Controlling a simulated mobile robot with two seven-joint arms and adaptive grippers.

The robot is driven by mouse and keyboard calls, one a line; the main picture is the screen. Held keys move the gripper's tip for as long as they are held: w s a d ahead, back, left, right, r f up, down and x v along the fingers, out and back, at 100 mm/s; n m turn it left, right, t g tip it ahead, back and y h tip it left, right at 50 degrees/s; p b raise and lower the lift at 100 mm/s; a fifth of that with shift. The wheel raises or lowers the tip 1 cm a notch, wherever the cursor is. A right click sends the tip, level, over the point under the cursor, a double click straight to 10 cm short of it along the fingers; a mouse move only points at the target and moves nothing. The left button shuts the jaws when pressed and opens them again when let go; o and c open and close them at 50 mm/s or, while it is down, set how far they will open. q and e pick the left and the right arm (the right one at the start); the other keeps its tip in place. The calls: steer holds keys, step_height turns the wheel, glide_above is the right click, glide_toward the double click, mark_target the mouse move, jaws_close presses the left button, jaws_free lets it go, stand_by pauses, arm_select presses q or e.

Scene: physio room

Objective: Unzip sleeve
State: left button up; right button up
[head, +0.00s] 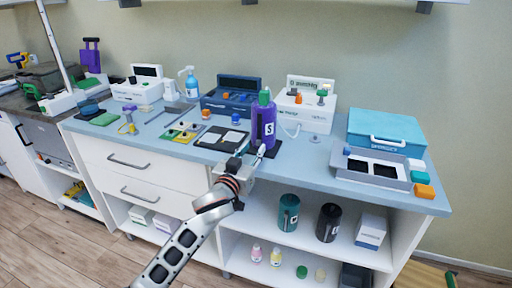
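A purple sleeve (264,126) with a white "S" label stands upright on the blue-grey counter, around a bottle with a green cap (265,95). My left gripper (258,156) is at the sleeve's lower front, near the counter's front edge. A small light piece shows at its fingertips, beside the sleeve's bottom. The fingers are too small to tell if they are open or shut, or if they touch the sleeve. No zip or zip pull can be made out clearly. My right gripper is out of view.
Behind the sleeve stand a dark blue open case (231,98) and a white device (304,112). A black tablet (222,139) lies to its left. A grey tray (371,171) and a teal case (387,131) are at the right. Shelves with bottles are below.

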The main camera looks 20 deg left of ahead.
mark_target(260, 115)
arm_select(q)
steer(key=shift+w+f, duration=0.1)
steer(key=shift+w, duration=0.9)
steer(key=shift+w+d, duration=0.1)
steer(key=shift+w, duration=0.3)
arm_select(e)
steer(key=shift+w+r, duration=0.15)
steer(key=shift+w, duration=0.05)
arm_select(q)
jaws_close()
step_height(260, 115, up, 5)
steer(key=p, duration=0.3)
steer(key=shift+p, duration=0.3)
step_height(260, 115, up, 4)
steer(key=p, duration=0.4)
steer(key=shift+p, duration=0.7)
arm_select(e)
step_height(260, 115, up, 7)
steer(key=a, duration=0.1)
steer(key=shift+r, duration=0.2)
